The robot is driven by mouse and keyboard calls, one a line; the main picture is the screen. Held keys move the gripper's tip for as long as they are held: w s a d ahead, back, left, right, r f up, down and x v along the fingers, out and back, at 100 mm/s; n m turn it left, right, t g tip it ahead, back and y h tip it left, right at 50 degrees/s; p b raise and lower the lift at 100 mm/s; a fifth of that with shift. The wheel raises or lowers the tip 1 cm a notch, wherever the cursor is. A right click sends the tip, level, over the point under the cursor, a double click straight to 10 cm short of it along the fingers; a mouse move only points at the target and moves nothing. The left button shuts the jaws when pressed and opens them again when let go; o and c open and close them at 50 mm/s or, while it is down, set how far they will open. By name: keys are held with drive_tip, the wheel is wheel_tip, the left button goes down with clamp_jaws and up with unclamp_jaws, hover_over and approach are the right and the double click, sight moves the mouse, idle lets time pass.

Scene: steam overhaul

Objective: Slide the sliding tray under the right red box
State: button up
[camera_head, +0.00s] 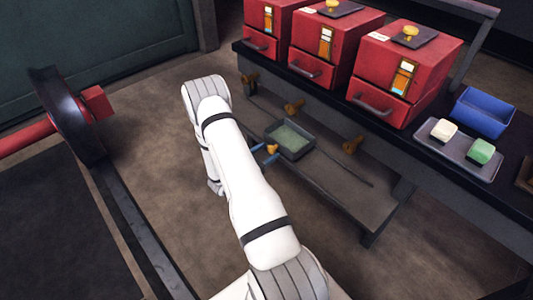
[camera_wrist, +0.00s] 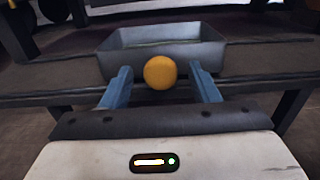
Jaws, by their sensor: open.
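The sliding tray (camera_head: 290,140) is a dark, shallow square tray with a greenish bottom, on the low shelf near the middle tap. Its round yellow-orange knob (camera_head: 272,149) faces my arm. The right red box (camera_head: 408,70) stands on the bench above and to the right of the tray. My gripper (camera_head: 264,154) is open at the tray's front. In the wrist view the knob (camera_wrist: 160,72) sits between the two blue fingers of my gripper (camera_wrist: 160,76), with gaps on both sides. The tray (camera_wrist: 165,52) shows behind it.
Brass taps stick out below the bench, including a right one (camera_head: 352,145) and a middle one (camera_head: 293,106). The low shelf (camera_head: 345,195) is clear right of the tray, with a thin groove along it. A blue bin (camera_head: 483,112) stands on the bench.

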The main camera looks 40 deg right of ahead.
drive_tip(key=shift+c, duration=0.4)
clamp_jaws()
drive_tip(key=shift+s, duration=0.1)
